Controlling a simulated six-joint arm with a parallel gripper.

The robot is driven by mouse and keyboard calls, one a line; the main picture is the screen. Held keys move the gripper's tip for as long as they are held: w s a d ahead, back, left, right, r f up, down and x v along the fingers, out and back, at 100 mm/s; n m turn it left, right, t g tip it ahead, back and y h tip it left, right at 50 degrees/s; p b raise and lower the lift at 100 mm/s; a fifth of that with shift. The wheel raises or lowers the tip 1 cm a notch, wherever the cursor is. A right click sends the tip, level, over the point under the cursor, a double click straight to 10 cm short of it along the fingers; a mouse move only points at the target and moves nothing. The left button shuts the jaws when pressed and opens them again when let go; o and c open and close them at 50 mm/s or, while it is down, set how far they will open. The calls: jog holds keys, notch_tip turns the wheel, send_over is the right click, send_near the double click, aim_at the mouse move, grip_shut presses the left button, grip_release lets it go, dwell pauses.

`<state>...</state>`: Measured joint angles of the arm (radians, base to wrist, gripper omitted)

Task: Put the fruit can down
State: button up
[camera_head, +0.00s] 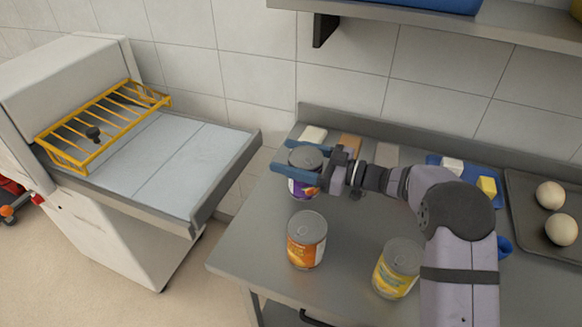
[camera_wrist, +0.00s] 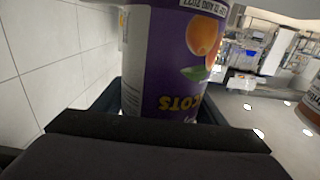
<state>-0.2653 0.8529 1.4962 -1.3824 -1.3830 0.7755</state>
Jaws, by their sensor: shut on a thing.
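The fruit can (camera_head: 304,190) has a purple label and a grey metal lid. My gripper (camera_head: 285,158) is shut on it, with blue fingers on either side, over the back left part of the steel counter. The can looks upright; I cannot tell whether its base touches the counter. In the wrist view the can (camera_wrist: 170,60) fills the middle between the fingers, with an orange fruit picture and the letters "COTS" upside down.
An orange-labelled can (camera_head: 307,240) and a yellow-labelled can (camera_head: 397,268) stand nearer the front of the counter (camera_head: 345,265). A blue tray (camera_head: 470,167) and a dark tray with pale balls (camera_head: 530,215) lie right. A machine with a yellow rack (camera_head: 70,160) stands left, across a gap.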

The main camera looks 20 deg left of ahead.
jog(key=shift+f+p, duration=0.35)
jog(key=shift+f, duration=1.4)
jog(key=shift+f, duration=0.15)
jog(key=o, duration=1.6)
jog(key=shift+f, duration=0.1)
jog(key=shift+r, duration=0.25)
jog(key=shift+d+f, duration=0.15)
jog(key=shift+d, duration=0.2)
jog(key=d+b, duration=0.3)
jog(key=d, duration=0.8)
jog(key=shift+d, duration=0.2)
